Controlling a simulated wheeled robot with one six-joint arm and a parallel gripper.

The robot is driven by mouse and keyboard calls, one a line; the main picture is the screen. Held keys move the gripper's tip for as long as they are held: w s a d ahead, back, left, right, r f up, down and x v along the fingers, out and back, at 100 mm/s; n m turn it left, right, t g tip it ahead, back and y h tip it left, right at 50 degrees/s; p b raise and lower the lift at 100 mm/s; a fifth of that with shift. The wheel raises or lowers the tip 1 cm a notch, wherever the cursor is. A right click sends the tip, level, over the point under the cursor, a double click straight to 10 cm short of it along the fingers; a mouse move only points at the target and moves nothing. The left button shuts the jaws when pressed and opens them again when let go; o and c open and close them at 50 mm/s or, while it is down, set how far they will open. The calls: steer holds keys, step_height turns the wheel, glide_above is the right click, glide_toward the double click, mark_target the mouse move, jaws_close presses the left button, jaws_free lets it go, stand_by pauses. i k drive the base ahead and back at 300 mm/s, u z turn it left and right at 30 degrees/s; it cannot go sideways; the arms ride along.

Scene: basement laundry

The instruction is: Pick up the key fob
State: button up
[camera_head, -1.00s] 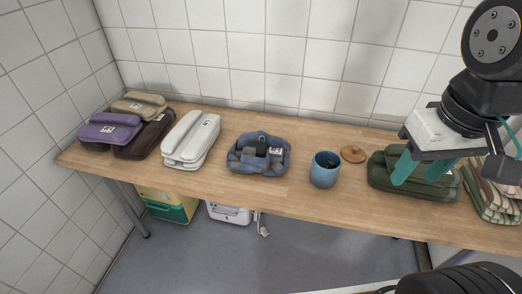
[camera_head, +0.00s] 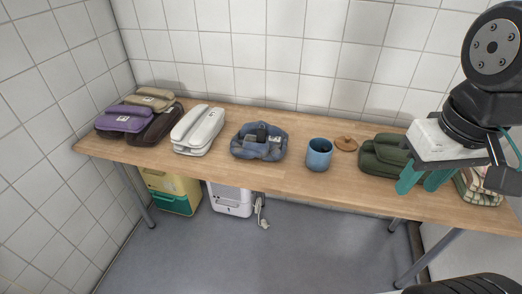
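I cannot make out a key fob for certain. A small dark item (camera_head: 262,133) and a pale item sit in the blue denim bundle (camera_head: 241,149) on the table's middle; they are too small to identify. A blue mug (camera_head: 319,156) stands right of it, its inside dark. My gripper (camera_head: 423,182) is at the right, with two teal fingers apart and nothing seen between them. It appears in front of the table's right part, beside the green folded pouch (camera_head: 378,156), well right of the mug and the bundle.
The wooden table (camera_head: 285,178) also bears a white case (camera_head: 195,132), a purple pouch (camera_head: 120,119), dark and tan pouches, a round wooden lid (camera_head: 346,143) and checked cloth (camera_head: 478,188). A green-and-yellow box (camera_head: 172,193) and white appliance (camera_head: 230,198) stand underneath. Tiled walls close the back and left.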

mark_target(261, 134)
steer(key=z, duration=0.85)
steer(key=i, duration=0.55)
steer(key=u, duration=1.45)
